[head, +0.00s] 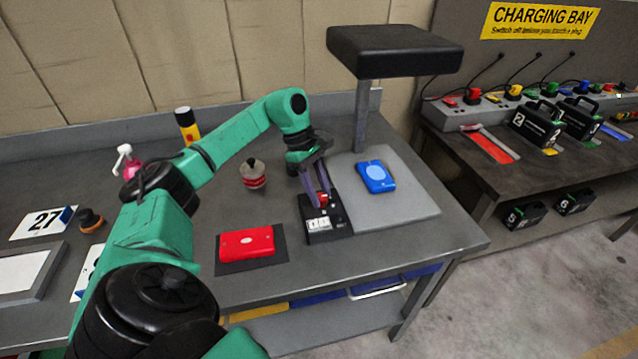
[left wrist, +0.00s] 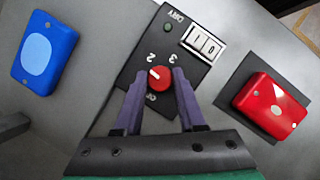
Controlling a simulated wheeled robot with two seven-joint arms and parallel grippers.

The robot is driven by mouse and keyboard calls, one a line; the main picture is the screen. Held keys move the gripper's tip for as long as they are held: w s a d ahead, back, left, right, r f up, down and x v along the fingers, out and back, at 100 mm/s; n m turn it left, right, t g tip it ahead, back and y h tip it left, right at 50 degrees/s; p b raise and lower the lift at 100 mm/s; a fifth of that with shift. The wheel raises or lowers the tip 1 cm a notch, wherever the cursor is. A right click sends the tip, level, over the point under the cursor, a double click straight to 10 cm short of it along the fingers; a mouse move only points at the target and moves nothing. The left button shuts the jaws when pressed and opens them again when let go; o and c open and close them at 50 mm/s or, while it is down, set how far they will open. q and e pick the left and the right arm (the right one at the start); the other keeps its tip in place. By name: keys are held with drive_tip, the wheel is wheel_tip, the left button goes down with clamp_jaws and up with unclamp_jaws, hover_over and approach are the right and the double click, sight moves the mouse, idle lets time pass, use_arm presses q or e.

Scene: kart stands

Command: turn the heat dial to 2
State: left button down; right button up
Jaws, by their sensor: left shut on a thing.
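The heat dial (left wrist: 159,78) is a round red knob with a white pointer mark, on a black control box (head: 327,221) at the right part of the bench. My left gripper (head: 323,197) reaches down over the box. In the left wrist view its two purple fingers (left wrist: 159,84) are shut on the dial, one on each side. A 3 shows right of the 2, and an OFF-like label sits below the dial, partly hidden. My right gripper is out of view.
A red device (head: 246,243) on a dark mat lies left of the box. A blue device (head: 375,176) lies on the grey plate (head: 415,206) to the right, under a black-topped post (head: 361,115). A red-banded, dark-knobbed item (head: 252,174) stands behind the red device.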

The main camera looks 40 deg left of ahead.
use_arm(q)
drive_tip(key=shift+w+m+g, duration=0.15)
drive_tip(key=shift+m+g, duration=0.65)
drive_tip(key=shift+m, duration=1.4)
drive_tip(key=c, duration=0.5)
unclamp_jaws()
